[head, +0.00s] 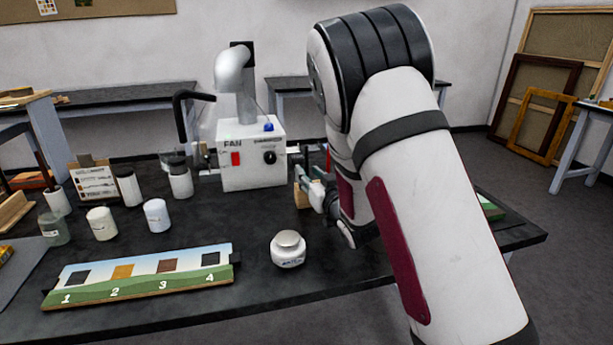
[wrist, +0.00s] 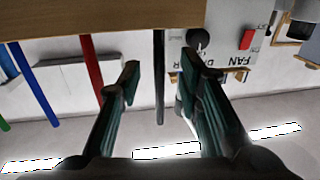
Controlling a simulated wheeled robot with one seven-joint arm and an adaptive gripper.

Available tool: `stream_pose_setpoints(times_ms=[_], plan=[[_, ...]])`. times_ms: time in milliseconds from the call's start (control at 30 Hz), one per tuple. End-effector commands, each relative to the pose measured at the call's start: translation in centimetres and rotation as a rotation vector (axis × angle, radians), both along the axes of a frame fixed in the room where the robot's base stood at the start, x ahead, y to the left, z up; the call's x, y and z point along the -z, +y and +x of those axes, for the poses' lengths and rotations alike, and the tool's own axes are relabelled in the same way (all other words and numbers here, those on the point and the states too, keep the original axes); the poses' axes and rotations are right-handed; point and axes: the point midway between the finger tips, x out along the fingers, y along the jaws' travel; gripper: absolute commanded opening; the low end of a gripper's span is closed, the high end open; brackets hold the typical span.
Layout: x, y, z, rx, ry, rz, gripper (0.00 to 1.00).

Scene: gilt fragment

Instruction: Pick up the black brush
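The black brush (wrist: 159,100) shows as a thin dark handle in the wrist view, which looks upside down. It runs from the edge of a wooden block (wrist: 110,18) and lies between my two fingers in the picture, with a gap on both sides. My gripper (wrist: 160,66) is open and empty. How deep the handle sits between the fingers I cannot tell. In the head view my gripper (head: 318,190) is beside the wooden block (head: 300,196), right of the fan box. My arm hides most of the brushes there.
A red brush (wrist: 92,65), a blue brush (wrist: 38,82) and a green one stand in the same block. The fan box (head: 252,165) is close by.

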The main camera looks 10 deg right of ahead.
Motion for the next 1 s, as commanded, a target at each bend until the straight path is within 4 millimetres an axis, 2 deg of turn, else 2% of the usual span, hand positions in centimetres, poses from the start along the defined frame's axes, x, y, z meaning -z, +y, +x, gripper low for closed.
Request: stream_pose_setpoints(times_ms=[100, 200, 433, 467, 600, 1000], plan=[[0.0, 0.2, 1.6, -0.001, -0.001, -0.001, 0.32], [0.0, 0.3, 2.3, 0.0, 0.0, -0.001, 0.32], [0.0, 0.3, 2.4, 0.0, 0.001, 0.0, 0.32], [0.0, 0.3, 2.4, 0.0, 0.001, 0.0, 0.3], [0.0, 0.3, 2.4, 0.0, 0.0, 0.0, 0.0], [-0.4, 0.3, 2.4, 0.0, -0.001, 0.0, 0.0]])
